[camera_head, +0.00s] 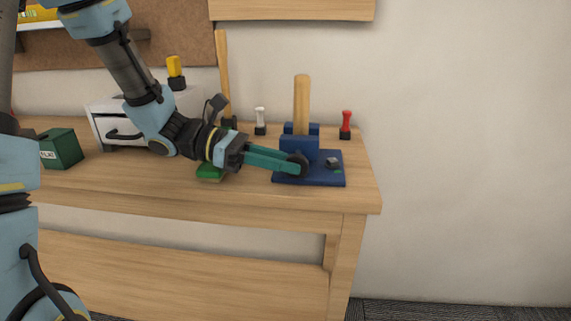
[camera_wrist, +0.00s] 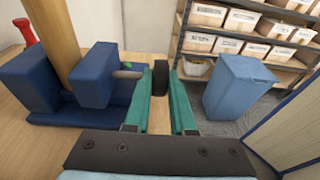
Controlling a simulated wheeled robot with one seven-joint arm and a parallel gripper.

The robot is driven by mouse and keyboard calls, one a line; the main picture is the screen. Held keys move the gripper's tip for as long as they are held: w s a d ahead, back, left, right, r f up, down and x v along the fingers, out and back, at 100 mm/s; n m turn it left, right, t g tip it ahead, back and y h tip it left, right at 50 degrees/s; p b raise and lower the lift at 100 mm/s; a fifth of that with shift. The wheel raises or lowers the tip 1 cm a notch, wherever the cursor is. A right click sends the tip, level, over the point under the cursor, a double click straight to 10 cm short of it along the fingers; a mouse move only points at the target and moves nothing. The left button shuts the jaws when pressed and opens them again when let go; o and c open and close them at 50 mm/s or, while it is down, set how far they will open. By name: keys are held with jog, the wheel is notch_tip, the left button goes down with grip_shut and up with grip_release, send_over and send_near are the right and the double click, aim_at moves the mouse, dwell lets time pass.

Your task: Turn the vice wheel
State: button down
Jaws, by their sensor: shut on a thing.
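The blue vice (camera_head: 309,150) stands on its base plate near the right end of the workbench, with a wooden stick (camera_head: 301,100) upright in its jaws. The black vice wheel (camera_wrist: 160,77) is on the near side of the vice, at the end of a short grey shaft (camera_wrist: 127,74). My gripper (camera_head: 297,167) reaches in from the left with its long teal fingers. In the wrist view its fingertips (camera_wrist: 160,80) are on either side of the wheel, shut on it. In the head view the fingers hide part of the wheel.
On the wooden bench (camera_head: 357,184) are a red-handled tool (camera_head: 346,124), a white-handled tool (camera_head: 260,121), a green item (camera_head: 209,173) under my gripper, a dark green box (camera_head: 61,149) and a white drawer unit (camera_head: 108,127). A blue bin (camera_wrist: 238,88) stands beyond, before shelves.

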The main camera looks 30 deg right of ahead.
dwell(0.5)
jog(key=c, duration=0.8)
grip_release()
jog(key=shift+o, duration=0.2)
jog(key=v, duration=1)
jog(key=shift+w+a, duration=0.3)
